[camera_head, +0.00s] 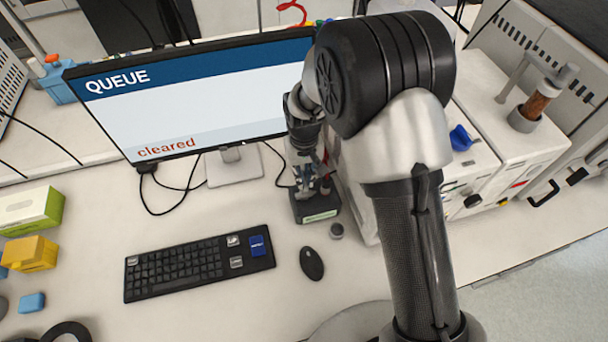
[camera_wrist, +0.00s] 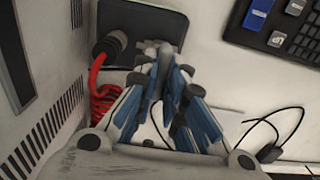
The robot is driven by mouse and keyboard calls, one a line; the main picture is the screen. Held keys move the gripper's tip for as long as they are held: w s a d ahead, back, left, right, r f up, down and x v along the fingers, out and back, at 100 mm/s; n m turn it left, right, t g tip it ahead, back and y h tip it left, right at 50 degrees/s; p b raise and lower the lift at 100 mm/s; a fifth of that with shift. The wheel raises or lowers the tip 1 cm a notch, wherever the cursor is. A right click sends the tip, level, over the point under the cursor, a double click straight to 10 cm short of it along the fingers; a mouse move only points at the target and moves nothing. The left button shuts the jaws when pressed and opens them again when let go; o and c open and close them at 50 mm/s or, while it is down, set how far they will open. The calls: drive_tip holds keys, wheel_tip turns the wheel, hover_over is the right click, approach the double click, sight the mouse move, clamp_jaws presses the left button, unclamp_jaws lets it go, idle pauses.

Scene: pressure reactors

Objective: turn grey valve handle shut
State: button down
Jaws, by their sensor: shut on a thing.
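A small pressure reactor with a dark base (camera_head: 318,208) and a green-edged label stands on the bench, right of the monitor's foot. My gripper (camera_wrist: 163,70), with blue-grey fingers, is over the reactor in the wrist view. Its fingertips are closed together on a small grey part, the grey valve handle (camera_wrist: 149,50), mostly covered by the fingers. The dark base (camera_wrist: 165,14) lies beyond the fingertips. A dark round fitting (camera_wrist: 108,46) with a red coiled hose (camera_wrist: 100,95) is left of the fingers. In the head view my arm hides much of the reactor.
A monitor (camera_head: 210,95) reading "QUEUE" and "cleared" stands left of the reactor. White vented housing (camera_wrist: 35,60) stands close left of my gripper in the wrist view.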

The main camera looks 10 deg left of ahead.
idle(0.3)
drive_tip(key=c, duration=1.7)
unclamp_jaws()
drive_tip(key=shift+o, duration=0.2)
drive_tip(key=shift+r, duration=0.1)
wheel_tip(320, 180, up, 12)
